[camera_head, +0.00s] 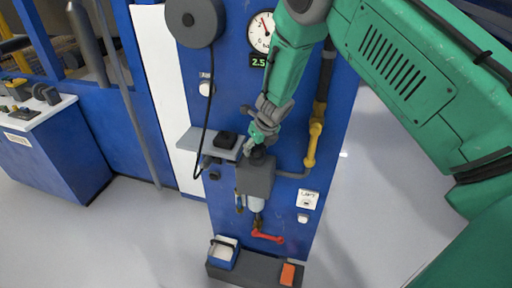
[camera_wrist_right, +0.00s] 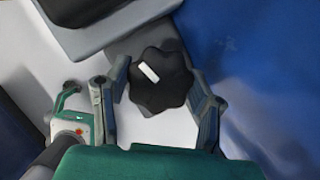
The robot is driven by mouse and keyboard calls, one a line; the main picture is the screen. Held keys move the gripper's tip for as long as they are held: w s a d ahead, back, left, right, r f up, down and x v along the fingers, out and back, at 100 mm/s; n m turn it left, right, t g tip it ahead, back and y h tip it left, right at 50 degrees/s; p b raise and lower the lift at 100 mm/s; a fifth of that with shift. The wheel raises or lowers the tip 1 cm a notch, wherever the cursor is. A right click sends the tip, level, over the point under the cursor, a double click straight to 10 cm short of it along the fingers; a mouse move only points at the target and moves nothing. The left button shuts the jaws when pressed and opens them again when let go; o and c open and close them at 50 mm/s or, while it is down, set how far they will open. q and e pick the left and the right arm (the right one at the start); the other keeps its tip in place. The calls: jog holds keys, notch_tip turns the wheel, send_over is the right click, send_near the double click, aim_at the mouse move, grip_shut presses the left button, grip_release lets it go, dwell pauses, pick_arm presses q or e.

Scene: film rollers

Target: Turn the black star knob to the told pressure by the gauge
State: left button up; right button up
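The black star knob (camera_wrist_right: 160,80) with a white mark shows in the wrist view. In the head view its dark top (camera_head: 259,153) sits on the grey regulator body (camera_head: 256,179) on the blue panel. My right gripper (camera_head: 258,140) reaches down to the knob from above. In the wrist view its fingers (camera_wrist_right: 163,92) stand apart on either side of the knob, with narrow gaps; I cannot tell if either touches. The round gauge (camera_head: 262,32) has a red needle pointing up and slightly left. The display (camera_head: 259,60) below it reads 2.5. My left gripper is out of view.
A grey shelf (camera_head: 203,142) with a black block (camera_head: 226,140) juts out left of the knob. A yellow-handled pipe (camera_head: 313,145) runs at right. A red lever (camera_head: 268,237) is below. A black cable hangs from the reel (camera_head: 195,20).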

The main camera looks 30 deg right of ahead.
jog(key=shift+r+m+h+p, duration=0.2)
jog(key=shift+m+h+p, duration=0.3)
jog(key=shift+m+p, duration=0.7)
jog(key=shift+f+m, duration=0.1)
jog(key=shift+m, duration=0.3)
jog(key=o, duration=0.9)
jog(key=v, duration=1.1)
jog(key=shift+a+r, duration=0.15)
jog(key=shift+r, duration=0.15)
